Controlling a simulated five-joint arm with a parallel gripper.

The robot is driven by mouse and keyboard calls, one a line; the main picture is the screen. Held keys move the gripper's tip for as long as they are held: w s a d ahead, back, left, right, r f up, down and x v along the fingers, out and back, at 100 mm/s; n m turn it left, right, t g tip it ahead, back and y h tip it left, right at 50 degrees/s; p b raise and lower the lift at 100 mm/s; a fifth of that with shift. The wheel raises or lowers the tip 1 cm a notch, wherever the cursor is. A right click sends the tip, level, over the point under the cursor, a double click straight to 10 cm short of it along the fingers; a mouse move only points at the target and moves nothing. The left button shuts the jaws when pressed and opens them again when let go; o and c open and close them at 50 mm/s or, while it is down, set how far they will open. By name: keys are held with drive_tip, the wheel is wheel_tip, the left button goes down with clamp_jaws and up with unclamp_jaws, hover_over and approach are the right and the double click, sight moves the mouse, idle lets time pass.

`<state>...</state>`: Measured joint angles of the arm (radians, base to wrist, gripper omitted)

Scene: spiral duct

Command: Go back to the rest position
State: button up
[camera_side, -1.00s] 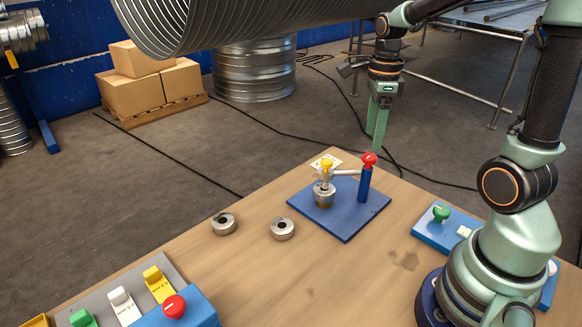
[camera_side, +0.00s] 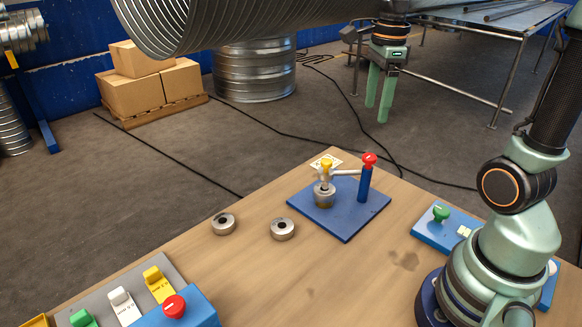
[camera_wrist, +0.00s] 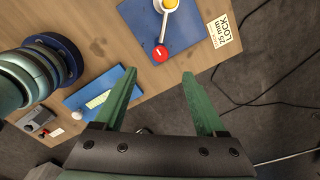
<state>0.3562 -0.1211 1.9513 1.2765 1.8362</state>
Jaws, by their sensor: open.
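My gripper (camera_side: 379,92) hangs in the air past the far edge of the table in the side view, with its green fingers apart and nothing between them. In the wrist view my gripper (camera_wrist: 158,90) is also open and empty. The wooden table (camera_side: 270,275) lies below and to the left of it in the side view. A blue plate (camera_side: 345,222) on the table bears a post with a red cap (camera_side: 369,159), and an arm with a yellow knob (camera_side: 326,163) over a metal ring (camera_side: 324,195).
Two metal rings (camera_side: 223,224) (camera_side: 283,229) lie loose on the table. A blue box with a green knob (camera_side: 440,213) stands near my base. A panel (camera_side: 172,290) with coloured switches is at front left. A large spiral duct (camera_side: 230,20) passes left of my gripper. Floor below is clear except cables.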

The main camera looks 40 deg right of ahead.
drive_tip(key=s+a+n+t, duration=0.1)
drive_tip(key=a+n, duration=0.5)
drive_tip(key=n, duration=0.6)
drive_tip(key=s+a+n+t, duration=0.2)
drive_tip(key=a+n+t, duration=0.2)
drive_tip(key=n, duration=0.9)
drive_tip(key=shift+a+f, duration=0.2)
drive_tip(key=shift+a, duration=0.7)
drive_tip(key=shift+s, duration=0.1)
